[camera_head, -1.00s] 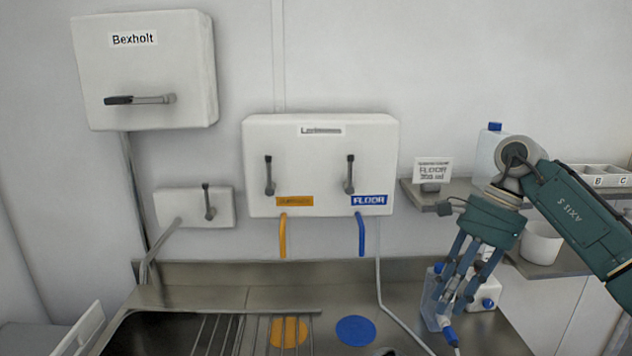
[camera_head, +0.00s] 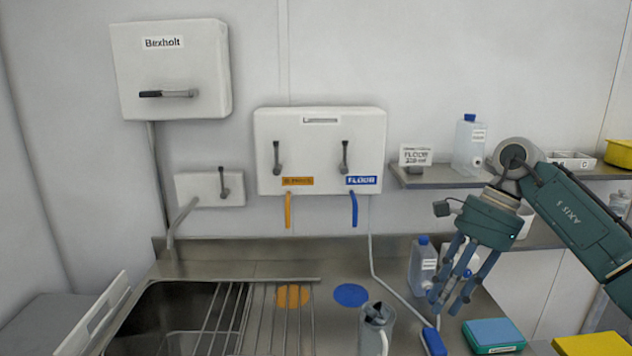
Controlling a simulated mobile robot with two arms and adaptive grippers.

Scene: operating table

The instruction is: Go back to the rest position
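My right gripper (camera_head: 449,303) hangs fingers down over the right end of the steel counter, on a teal arm from the right edge. Its blue-grey fingers look spread, and I see nothing between them. They overlap the view of a blue-capped bottle (camera_head: 421,265) and a white container behind; I see no clear contact. A blue-handled hose end (camera_head: 433,341) lies just below the fingertips. My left gripper is not in view.
The sink (camera_head: 165,318) with its wire rack is at left. A grey jug (camera_head: 376,328) stands at the front. A teal box (camera_head: 493,335) and a yellow item (camera_head: 592,345) are at lower right. A wall shelf (camera_head: 440,178) holds a bottle and trays behind my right arm.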

